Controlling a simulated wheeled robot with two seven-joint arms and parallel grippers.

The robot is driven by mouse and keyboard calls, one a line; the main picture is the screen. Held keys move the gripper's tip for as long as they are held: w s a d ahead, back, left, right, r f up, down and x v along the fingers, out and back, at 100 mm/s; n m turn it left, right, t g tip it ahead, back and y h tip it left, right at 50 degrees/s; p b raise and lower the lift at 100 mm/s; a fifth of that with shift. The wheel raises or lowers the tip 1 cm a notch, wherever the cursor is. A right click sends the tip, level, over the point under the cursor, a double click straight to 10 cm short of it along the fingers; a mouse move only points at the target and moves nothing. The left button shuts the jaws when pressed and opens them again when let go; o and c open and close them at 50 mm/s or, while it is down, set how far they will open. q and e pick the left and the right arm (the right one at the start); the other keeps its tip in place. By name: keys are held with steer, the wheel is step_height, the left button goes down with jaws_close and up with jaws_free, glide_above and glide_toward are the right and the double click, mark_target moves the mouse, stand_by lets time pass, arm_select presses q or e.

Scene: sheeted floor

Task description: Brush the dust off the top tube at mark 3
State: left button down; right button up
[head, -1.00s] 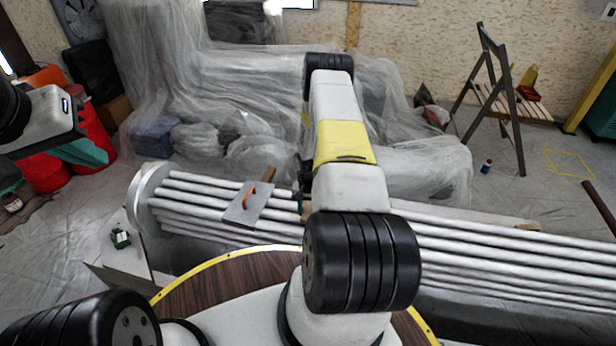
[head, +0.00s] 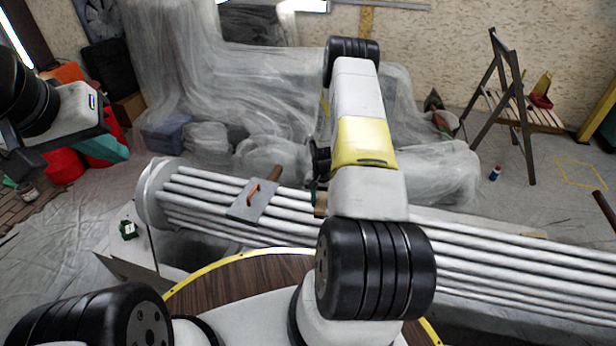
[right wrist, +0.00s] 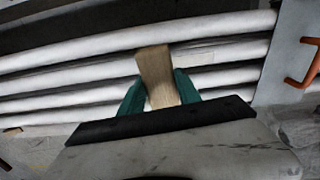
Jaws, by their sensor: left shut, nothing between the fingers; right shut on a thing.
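A bundle of pale grey tubes (head: 480,250) lies across the head view. The top tube (right wrist: 190,35) also shows in the right wrist view; I can make out no number or mark on it. My right gripper (right wrist: 160,95) is shut on a brush (right wrist: 155,70) with tan bristles, held between teal fingers. The bristle end overlaps the tubes in this view; I cannot tell whether it touches them. In the head view my right arm hides most of this gripper and the brush. My left gripper (head: 104,150) is at the far left, away from the tubes, shut and empty.
A grey plate with an orange handle (head: 253,200) sits on the tubes, left of my right gripper. Plastic-sheeted shapes (head: 240,100) stand behind.

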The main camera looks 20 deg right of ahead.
steer(key=shift+r, duration=1.35)
steer(key=shift+a, duration=0.1)
